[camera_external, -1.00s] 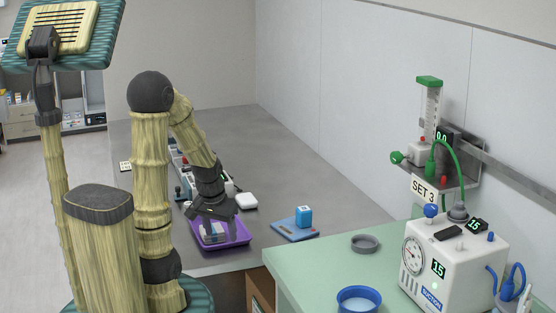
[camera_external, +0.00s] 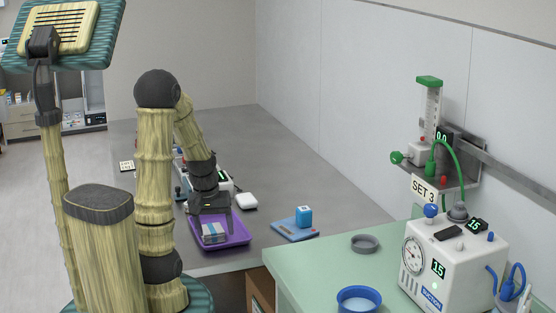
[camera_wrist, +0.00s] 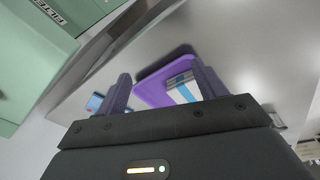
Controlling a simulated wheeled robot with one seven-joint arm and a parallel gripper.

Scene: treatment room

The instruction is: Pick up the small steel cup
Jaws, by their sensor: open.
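I cannot clearly make out a small steel cup. A grey, round, low dish (camera_external: 365,243) stands on the green counter, but I cannot tell if it is steel. My gripper (camera_external: 211,212) points down over the purple tray (camera_external: 238,236) on the grey table. White-and-blue packs (camera_external: 211,232) lie in the tray. In the wrist view my gripper (camera_wrist: 164,84) has its two fingers apart with nothing held between them. The purple tray (camera_wrist: 152,88) and a white-and-blue pack (camera_wrist: 184,88) show beyond the fingers.
The green counter (camera_external: 320,262) holds a blue bowl (camera_external: 358,299) and a white suction unit (camera_external: 455,262).

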